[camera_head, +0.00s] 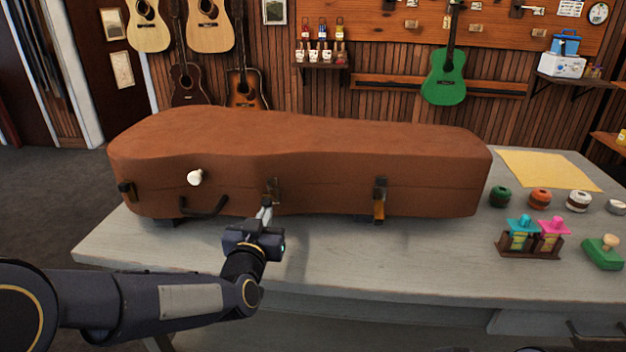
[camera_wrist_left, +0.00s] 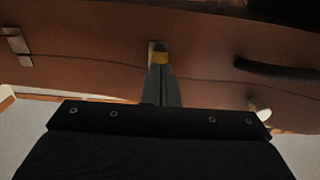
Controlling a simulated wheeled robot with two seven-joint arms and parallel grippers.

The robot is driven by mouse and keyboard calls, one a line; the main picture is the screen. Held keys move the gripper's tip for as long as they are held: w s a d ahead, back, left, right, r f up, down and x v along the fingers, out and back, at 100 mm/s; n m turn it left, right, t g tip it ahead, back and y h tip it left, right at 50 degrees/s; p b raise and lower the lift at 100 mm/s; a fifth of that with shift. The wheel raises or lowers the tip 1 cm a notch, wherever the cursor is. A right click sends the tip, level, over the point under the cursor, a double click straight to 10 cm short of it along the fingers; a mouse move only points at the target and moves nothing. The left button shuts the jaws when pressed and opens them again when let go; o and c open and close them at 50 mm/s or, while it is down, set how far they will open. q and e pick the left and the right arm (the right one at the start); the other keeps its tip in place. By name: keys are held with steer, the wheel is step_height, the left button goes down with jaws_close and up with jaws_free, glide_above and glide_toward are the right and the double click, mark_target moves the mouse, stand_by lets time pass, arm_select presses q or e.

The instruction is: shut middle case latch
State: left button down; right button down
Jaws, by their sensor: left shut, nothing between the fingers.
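A closed brown ukulele case (camera_head: 330,165) lies on the grey table, its latches on the near side. The middle latch (camera_head: 272,186) sits on the seam, right of the black handle (camera_head: 205,207). My left gripper (camera_head: 265,213) is shut and empty, its tips at the lower part of the middle latch. In the left wrist view, the shut fingers (camera_wrist_left: 166,82) reach up to the middle latch (camera_wrist_left: 159,55), whose brass-coloured part shows just past the tips. They look touching or very close. The fingers partly hide the latch, so its exact position is unclear. My right gripper is out of view.
A right latch (camera_head: 380,199) with a brass-coloured lower part and a left latch (camera_head: 126,191) flank it. Stamps in a wooden holder (camera_head: 530,246) stand at right. The table (camera_head: 400,262) before the case is clear.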

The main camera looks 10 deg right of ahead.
arm_select(q)
steer(key=r+v, duration=0.1)
steer(key=v, duration=0.8)
steer(key=shift+s+r+b, duration=0.25)
steer(key=shift+s+b, duration=0.05)
steer(key=shift+b, duration=0.1)
stand_by(0.5)
steer(key=shift+a, duration=0.1)
